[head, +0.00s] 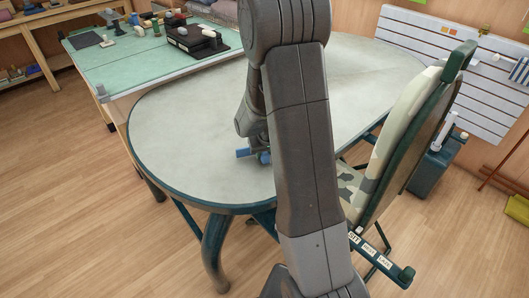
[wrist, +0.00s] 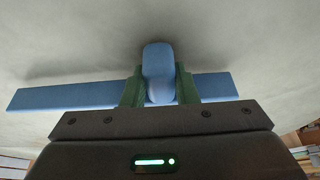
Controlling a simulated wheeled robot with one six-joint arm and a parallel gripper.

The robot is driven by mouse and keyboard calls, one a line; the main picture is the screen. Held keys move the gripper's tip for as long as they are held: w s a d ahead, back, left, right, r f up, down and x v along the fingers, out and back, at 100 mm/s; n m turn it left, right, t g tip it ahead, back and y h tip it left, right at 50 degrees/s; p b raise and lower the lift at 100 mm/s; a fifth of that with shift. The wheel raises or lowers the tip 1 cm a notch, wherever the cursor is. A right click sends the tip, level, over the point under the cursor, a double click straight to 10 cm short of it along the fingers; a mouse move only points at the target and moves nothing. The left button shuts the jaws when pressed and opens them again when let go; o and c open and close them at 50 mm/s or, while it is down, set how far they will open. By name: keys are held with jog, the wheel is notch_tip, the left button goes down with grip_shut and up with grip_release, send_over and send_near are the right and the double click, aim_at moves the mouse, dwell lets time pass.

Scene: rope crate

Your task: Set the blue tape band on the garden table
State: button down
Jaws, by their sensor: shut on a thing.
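The garden table (head: 185,135) is a pale grey oval top with a dark green rim and legs. My gripper (wrist: 158,82) has its two green fingers shut on the blue tape band (wrist: 60,97). The band shows as a long flat blue strip running left and right, with a rounded blue part between the fingers. In the head view the band (head: 243,153) is at the near middle of the table top, partly hidden by my arm. It is at or just above the surface; I cannot tell if it touches.
A green-topped bench (head: 120,55) with a black tray (head: 190,40) and small items adjoins the table at the back left. A camouflage-cushioned chair (head: 392,145) stands close at the right. The table's left part is bare.

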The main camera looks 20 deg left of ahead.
jog(key=shift+f+b, duration=0.45)
jog(key=shift+f, duration=0.1)
jog(key=c, duration=1.1)
grip_release()
jog(key=shift+o, duration=0.2)
jog(key=shift+r, duration=0.1)
jog(key=p+v, duration=0.1)
jog(key=v, duration=1.2)
jog(key=shift+d+r, duration=0.2)
jog(key=shift+r, duration=0.15)
jog(key=shift+s, duration=0.15)
